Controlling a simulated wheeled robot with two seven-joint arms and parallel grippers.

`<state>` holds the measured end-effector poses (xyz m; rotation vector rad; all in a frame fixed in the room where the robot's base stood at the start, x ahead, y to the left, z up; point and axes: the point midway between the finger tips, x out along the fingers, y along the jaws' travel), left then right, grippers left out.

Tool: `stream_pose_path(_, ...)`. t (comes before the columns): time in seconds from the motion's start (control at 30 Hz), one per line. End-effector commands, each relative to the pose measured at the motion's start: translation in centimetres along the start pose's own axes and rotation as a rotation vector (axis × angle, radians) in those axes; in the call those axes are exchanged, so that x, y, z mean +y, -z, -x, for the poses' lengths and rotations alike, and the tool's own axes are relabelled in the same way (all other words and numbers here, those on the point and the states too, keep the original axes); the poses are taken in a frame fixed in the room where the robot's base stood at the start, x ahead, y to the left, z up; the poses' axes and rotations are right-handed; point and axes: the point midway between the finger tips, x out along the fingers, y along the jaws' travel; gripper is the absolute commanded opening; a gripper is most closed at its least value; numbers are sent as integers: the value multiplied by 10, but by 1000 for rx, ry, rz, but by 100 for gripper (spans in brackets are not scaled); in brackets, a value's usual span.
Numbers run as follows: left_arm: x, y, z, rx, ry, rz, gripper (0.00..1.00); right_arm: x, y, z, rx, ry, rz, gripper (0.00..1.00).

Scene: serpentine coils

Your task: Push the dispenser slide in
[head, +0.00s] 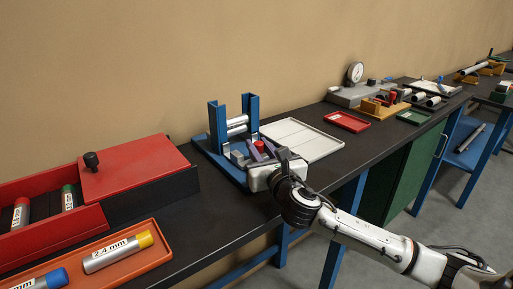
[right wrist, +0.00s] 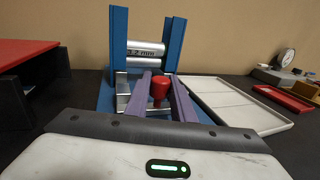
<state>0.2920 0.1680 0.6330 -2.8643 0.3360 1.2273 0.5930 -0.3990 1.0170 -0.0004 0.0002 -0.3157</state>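The dispenser has two blue uprights (head: 250,112) on a blue base, and they also show in the right wrist view (right wrist: 174,45). Silver cylinders (right wrist: 146,49) lie stacked between the uprights; the top one reads about "3.2 mm". At the front, low down, is the slide's red knob (right wrist: 160,88), which also shows in the head view (head: 260,146). My right gripper (right wrist: 160,78) is open, its two purple fingers on either side of the knob. Whether a finger touches the knob I cannot tell. The slide body is mostly hidden by the fingers and hand. My left gripper is out of view.
A white compartment tray (head: 305,140) lies right of the dispenser. A red box with a lid (head: 135,165) and an orange tray (head: 150,258) with labelled cylinders stand at left. A small red tray (head: 347,121) and a dial gauge (head: 355,73) are farther right.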

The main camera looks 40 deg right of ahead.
Motion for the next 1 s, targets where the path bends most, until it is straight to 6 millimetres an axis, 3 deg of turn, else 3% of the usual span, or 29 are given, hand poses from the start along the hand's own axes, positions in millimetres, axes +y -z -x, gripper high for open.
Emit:
stream_pose_path(0.1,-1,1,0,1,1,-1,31,1,0,-1,-1,-1,0,40)
stream_pose_path(0.47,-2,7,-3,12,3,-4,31,1,0,5,0,-2,1,40)
stream_pose_path(1.0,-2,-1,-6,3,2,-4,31,1,1,95,0,-3,1,40)
